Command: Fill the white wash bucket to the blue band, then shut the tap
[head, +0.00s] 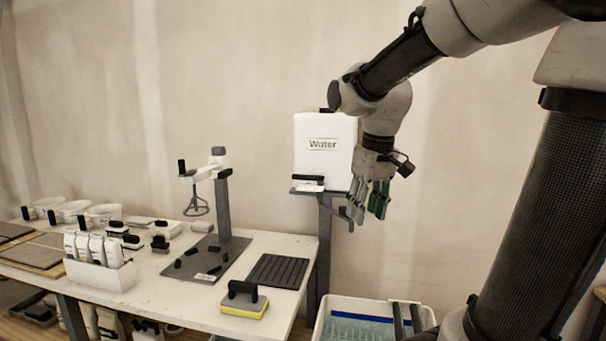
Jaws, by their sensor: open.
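The white wash bucket (426,314) stands on the right of the table, cut off by the bottom edge. A blue band (362,317) runs along its inner wall. Pale blue-green water (352,331) seems to lie inside, below the band. The white water tank (318,162), labelled "Water", sits on a grey stand above and behind the bucket. The tap (345,213) shows as a small grey part under the tank's right side; its setting cannot be told, and I see no clear stream. My gripper (368,206) points down, open and empty, just right of the tap.
The white table (215,322) holds a yellow sponge float (245,300), a black ribbed mat (277,271), a grey stand with a mixer (222,200), white bottles in a caddy (98,275) and several tubs (72,210). Dark bars (399,318) cross the bucket's right part.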

